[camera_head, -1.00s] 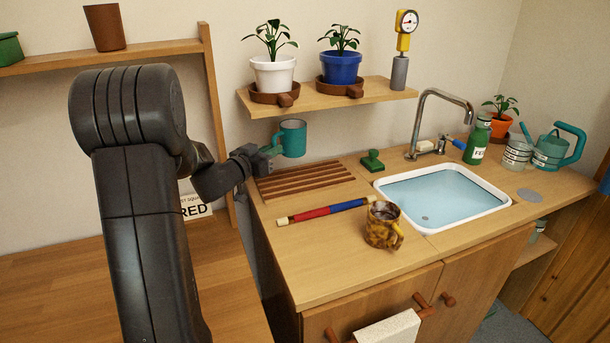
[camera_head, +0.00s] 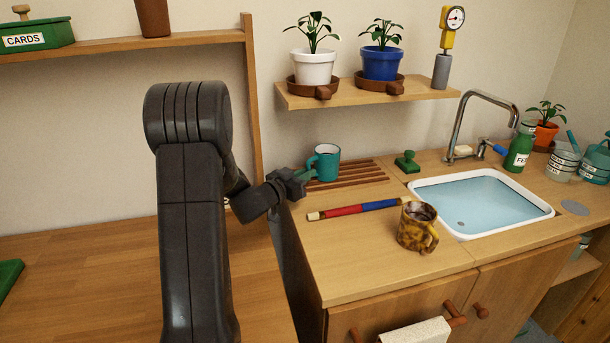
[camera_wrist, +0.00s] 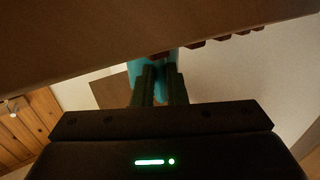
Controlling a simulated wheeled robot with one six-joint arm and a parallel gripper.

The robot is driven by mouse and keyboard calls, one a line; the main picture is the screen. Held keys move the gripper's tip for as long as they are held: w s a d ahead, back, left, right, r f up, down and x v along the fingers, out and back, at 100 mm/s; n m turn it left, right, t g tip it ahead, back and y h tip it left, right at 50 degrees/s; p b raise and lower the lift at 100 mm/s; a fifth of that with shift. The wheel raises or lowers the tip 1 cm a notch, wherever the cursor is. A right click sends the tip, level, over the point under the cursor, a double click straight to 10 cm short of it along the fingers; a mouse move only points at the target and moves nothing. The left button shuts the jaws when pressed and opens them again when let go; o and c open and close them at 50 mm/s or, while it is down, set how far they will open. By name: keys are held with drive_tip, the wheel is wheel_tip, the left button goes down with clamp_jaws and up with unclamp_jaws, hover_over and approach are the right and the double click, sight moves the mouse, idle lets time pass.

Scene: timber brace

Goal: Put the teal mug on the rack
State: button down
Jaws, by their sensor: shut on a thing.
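The teal mug (camera_head: 326,162) is upright at the left part of the slatted wooden rack (camera_head: 352,174) on the counter. Its base looks at or just above the slats; I cannot tell whether it touches them. My gripper (camera_head: 304,176) reaches in from the left and is shut on the mug's handle side. In the wrist view the two fingers (camera_wrist: 159,84) meet the teal mug (camera_wrist: 150,62), and most of the mug is hidden behind the fingers and a brown surface.
A shelf with potted plants (camera_head: 372,94) hangs above.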

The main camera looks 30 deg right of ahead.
drive_tip(key=c, duration=1.5)
unclamp_jaws()
drive_tip(key=shift+o, duration=0.2)
drive_tip(key=shift+r, duration=0.2)
drive_tip(key=v, duration=1.2)
drive_tip(key=shift+p, duration=0.4)
drive_tip(key=shift+f, duration=0.1)
